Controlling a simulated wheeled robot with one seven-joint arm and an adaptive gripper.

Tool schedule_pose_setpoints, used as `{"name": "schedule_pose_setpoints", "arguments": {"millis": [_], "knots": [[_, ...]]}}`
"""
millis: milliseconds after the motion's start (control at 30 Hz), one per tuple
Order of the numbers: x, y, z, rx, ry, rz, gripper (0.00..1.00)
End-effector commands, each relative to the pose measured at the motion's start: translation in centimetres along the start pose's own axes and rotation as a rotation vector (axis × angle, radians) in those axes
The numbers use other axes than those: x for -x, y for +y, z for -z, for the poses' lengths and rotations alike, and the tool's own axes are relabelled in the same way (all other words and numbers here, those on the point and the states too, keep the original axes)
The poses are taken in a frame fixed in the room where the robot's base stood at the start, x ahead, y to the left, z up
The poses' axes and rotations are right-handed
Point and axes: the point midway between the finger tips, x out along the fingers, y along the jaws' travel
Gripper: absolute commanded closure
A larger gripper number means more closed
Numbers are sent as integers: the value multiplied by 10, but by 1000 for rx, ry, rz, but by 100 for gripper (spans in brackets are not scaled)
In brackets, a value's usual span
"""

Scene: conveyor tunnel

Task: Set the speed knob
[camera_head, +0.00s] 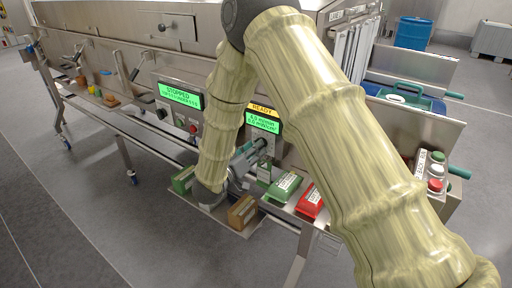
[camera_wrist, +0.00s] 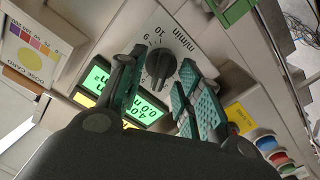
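The speed knob (camera_wrist: 160,67) is a dark round knob on a pale panel, with a raised grip bar and a printed m/min scale, in the wrist view. In the head view it is hidden behind my gripper and arm. My gripper (camera_wrist: 160,80) is open, its two teal-padded fingers on either side of the knob in the picture. I cannot tell whether they touch it. In the head view my gripper (camera_head: 249,157) points at the panel below the green READY display (camera_head: 263,122). That display is partly covered by a finger in the wrist view (camera_wrist: 143,108).
A second display (camera_head: 180,95) reads STOPPED, with a red button (camera_head: 193,128) below it. Green (camera_head: 282,187), red (camera_head: 309,203) and brown (camera_head: 242,212) boxes lie close below my gripper. A button box (camera_head: 436,172) stands at right. A dose card (camera_wrist: 36,47) is in the wrist view.

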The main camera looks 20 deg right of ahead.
Motion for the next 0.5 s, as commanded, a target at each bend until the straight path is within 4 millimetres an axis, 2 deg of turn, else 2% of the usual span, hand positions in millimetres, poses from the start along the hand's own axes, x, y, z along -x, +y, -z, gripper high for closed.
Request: {"name": "schedule_pose_setpoints", "arguments": {"millis": [200, 467, 500], "knots": [[-12, 1, -2, 1, -2, -1, 65], [-14, 1, -2, 1, -2, -1, 65], [-14, 1, -2, 1, -2, -1, 69]]}}
